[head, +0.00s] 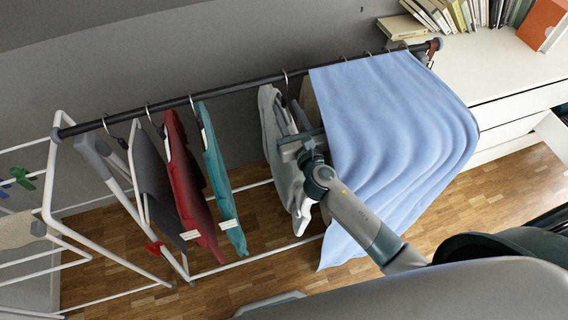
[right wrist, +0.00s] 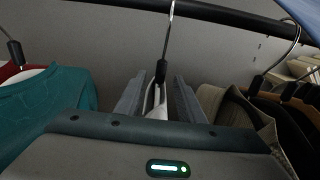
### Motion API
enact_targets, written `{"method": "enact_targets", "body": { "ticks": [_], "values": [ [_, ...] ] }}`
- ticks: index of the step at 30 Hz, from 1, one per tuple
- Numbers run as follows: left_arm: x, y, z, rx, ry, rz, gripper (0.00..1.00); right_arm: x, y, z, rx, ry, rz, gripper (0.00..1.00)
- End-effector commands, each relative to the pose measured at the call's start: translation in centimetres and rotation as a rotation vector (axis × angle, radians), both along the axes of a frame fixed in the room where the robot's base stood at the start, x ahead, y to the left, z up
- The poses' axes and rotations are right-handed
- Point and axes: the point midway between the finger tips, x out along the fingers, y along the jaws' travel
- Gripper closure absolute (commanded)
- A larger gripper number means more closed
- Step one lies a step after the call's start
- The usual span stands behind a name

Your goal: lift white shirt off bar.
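The white shirt (head: 276,145) hangs on a hanger from the dark bar (head: 240,88), between the teal garment and the light blue cloth. My right gripper (head: 290,128) is at the shirt's upper part, just below the bar, and its arm hides part of the shirt. In the right wrist view, its two fingers (right wrist: 158,98) stand apart, one on each side of the hanger's black neck (right wrist: 162,72) and a strip of white shirt (right wrist: 155,104). The hanger's hook goes up to the bar. My left gripper is not in view.
A grey garment (head: 152,175), red garment (head: 185,175) and teal garment (head: 218,170) hang left. The light blue cloth (head: 400,130) drapes over the bar close right. Dark garments (right wrist: 285,118) hang beside the right finger. A white dresser (head: 500,70) stands far right.

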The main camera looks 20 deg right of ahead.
Motion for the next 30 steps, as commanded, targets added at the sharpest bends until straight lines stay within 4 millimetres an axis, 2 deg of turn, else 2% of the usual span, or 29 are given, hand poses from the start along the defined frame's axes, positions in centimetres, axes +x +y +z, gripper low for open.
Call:
{"method": "enact_targets", "body": {
  "ticks": [8, 9, 13, 30],
  "values": [
    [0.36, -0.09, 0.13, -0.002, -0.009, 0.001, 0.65, -0.03, 0.0, 0.01, 0.0, 0.0, 0.0, 0.65],
    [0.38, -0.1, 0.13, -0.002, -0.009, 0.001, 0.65, -0.03, 0.0, 0.01, 0.0, 0.0, 0.0, 0.7],
    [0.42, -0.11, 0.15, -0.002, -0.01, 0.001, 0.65, -0.03, 0.0, 0.01, 0.0, 0.0, 0.0, 1.0],
    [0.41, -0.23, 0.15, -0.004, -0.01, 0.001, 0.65, -0.06, 0.01, -0.08, 0.0, 0.001, 0.0, 1.0]
  ]
}}
